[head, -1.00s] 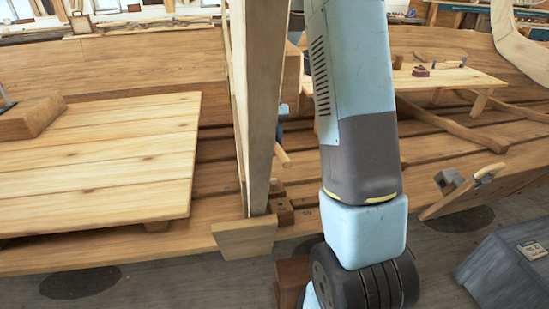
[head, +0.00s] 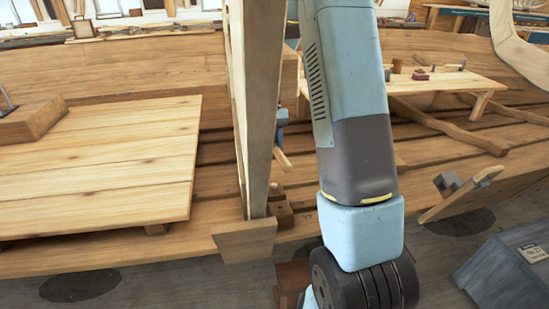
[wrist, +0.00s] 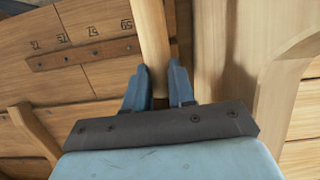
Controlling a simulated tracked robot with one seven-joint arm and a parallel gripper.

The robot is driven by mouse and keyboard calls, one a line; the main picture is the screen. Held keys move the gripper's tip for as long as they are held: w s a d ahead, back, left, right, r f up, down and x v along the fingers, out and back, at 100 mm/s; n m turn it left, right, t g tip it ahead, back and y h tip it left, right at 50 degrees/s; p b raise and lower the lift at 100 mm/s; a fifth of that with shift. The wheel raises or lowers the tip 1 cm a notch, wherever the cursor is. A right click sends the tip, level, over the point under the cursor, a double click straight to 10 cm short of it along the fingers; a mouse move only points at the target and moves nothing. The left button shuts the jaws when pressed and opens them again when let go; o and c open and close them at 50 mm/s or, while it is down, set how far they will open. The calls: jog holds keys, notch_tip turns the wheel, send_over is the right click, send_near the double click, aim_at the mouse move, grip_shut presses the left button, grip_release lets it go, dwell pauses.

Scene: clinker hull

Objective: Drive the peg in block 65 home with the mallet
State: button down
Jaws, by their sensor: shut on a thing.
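In the head view, my gripper (head: 281,116) shows small and blue-grey just right of a tall wooden post, which partly hides it. A pale wooden handle (head: 284,160) hangs below it. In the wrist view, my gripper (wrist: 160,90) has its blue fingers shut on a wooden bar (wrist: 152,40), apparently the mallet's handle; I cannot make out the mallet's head. Upside-down numbers, one apparently 65 (wrist: 126,24), stand beside a dark wooden strip (wrist: 83,54) with round marks. In the head view, a small peg (head: 275,186) stands by a brown block (head: 284,216) below my gripper.
The tall post (head: 259,110) stands close beside my arm. A plank platform (head: 110,160) holds a wooden block (head: 34,120) at left. A low bench (head: 450,83) with small tools stands at back right. A grey box (head: 515,262) sits at lower right.

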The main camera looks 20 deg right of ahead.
jog(key=shift+w+f, duration=0.25)
jog(key=shift+f, duration=0.1)
jog(key=shift+s+r, duration=0.15)
jog(key=shift+s, duration=0.15)
jog(key=shift+a, duration=0.1)
dwell(0.4)
jog(key=shift+s+f, duration=0.15)
jog(key=shift+f, duration=0.2)
jog(key=x, duration=0.3)
jog(key=w+x, duration=0.1)
jog(key=x, duration=0.6)
jog(key=shift+f, duration=0.65)
jog(key=v, duration=0.4)
jog(key=s+v, duration=0.1)
jog(key=v, duration=0.7)
jog(key=shift+s+r, duration=0.2)
jog(key=shift+r, duration=0.05)
jog(key=shift+f, duration=0.2)
